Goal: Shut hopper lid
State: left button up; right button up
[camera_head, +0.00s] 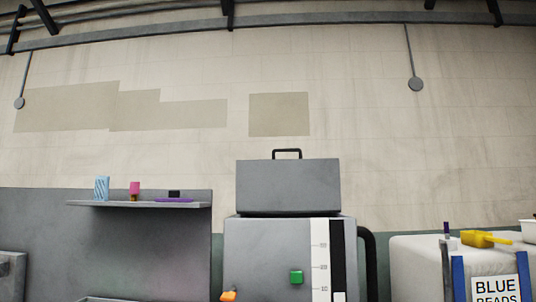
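The grey hopper (262,252) stands in the lower middle. Its front carries a white scale strip with numbers beside a dark vertical band, a green button (296,277) and an orange part (228,296) at the lower left. The hopper lid (288,187) is a grey panel that stands up above the hopper's top, with a black handle (287,152) at its upper edge. The lid looks raised open; the hopper's inside is hidden from this low angle. Neither of my grippers is in view.
A grey shelf (150,204) at left holds small blue, pink and purple items. A black pipe (370,262) bends down at the hopper's right side. A white sack-like container (415,262) with a BLUE BEADS sign (495,289) and yellow scoop (485,239) stands at right.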

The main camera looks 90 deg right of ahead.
aim_at(273, 184)
jog(key=k, duration=0.85)
jog(key=z, duration=0.2)
